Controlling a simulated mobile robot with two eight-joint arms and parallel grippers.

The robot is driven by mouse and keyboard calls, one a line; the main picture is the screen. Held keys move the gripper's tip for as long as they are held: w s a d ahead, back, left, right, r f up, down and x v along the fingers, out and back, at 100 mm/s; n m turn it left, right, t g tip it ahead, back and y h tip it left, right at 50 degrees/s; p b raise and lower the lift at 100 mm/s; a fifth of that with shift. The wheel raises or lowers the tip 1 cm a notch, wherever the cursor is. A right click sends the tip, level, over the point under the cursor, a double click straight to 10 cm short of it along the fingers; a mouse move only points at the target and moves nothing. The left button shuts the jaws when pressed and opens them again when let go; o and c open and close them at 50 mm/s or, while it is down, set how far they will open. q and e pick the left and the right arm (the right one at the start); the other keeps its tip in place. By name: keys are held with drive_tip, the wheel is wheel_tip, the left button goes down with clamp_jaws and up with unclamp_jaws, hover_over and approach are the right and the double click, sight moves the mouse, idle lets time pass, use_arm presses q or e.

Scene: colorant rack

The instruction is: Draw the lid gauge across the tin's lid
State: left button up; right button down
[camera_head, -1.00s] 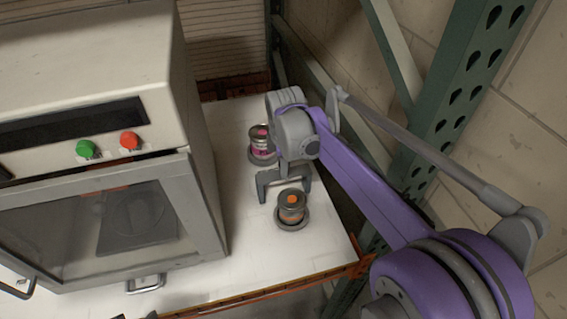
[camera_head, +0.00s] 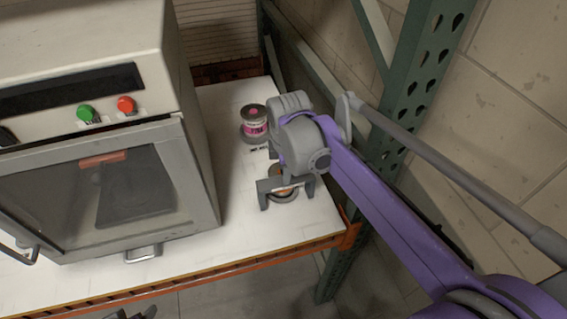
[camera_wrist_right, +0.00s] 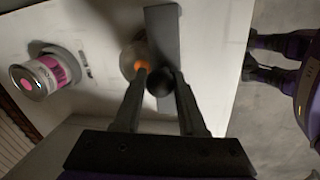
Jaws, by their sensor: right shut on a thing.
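My right gripper (camera_head: 285,188) is low over the orange-topped tin (camera_head: 283,196), hiding most of it. In the right wrist view, my right gripper (camera_wrist_right: 160,82) is shut on the black ball knob of the lid gauge (camera_wrist_right: 166,30), a flat grey bar. The bar lies across or just above the right side of the tin (camera_wrist_right: 131,58), whose orange spot shows beside it; I cannot tell whether they touch. My left gripper (camera_head: 133,314) shows only at the bottom edge; its dark fingers look apart and empty, also in the right wrist view (camera_wrist_right: 260,57).
A pink-labelled tin (camera_head: 254,121) stands on a round grey base behind the gripper. A steel oven-like cabinet (camera_head: 95,130) with green and red buttons fills the left. The white shelf top (camera_head: 230,215) has an orange front beam (camera_head: 260,255). A green upright (camera_head: 415,75) stands right.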

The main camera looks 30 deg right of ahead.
drive_tip(key=shift+w, duration=0.15)
drive_tip(key=shift+c, duration=2.4)
unclamp_jaws()
drive_tip(key=shift+r, duration=0.1)
wheel_tip(320, 180, up, 10)
drive_tip(key=s, duration=0.2)
drive_tip(key=shift+a+r, duration=0.25)
drive_tip(key=shift+a, duration=0.2)
drive_tip(key=s+a+f+m+t, duration=0.1)
drive_tip(key=s+a+f+m, duration=0.1)
drive_tip(key=f, duration=0.4)
drive_tip(key=s+a+f+m+t, duration=0.1)
drive_tip(key=s+a+f+m, duration=0.2)
drive_tip(key=s+f+m, duration=0.2)
drive_tip(key=s+a+f+m+t+y, duration=0.1)
drive_tip(key=s+a+f+m, duration=0.1)
drive_tip(key=s+f+m, duration=0.2)
drive_tip(key=shift+a+f+m+t, duration=0.2)
drive_tip(key=shift+f+m, duration=0.3)
drive_tip(key=shift+f, duration=0.3)
drive_tip(key=shift+a+f+m+t, duration=0.2)
drive_tip(key=shift+f+m, duration=0.3)
drive_tip(key=shift+f, duration=0.25)
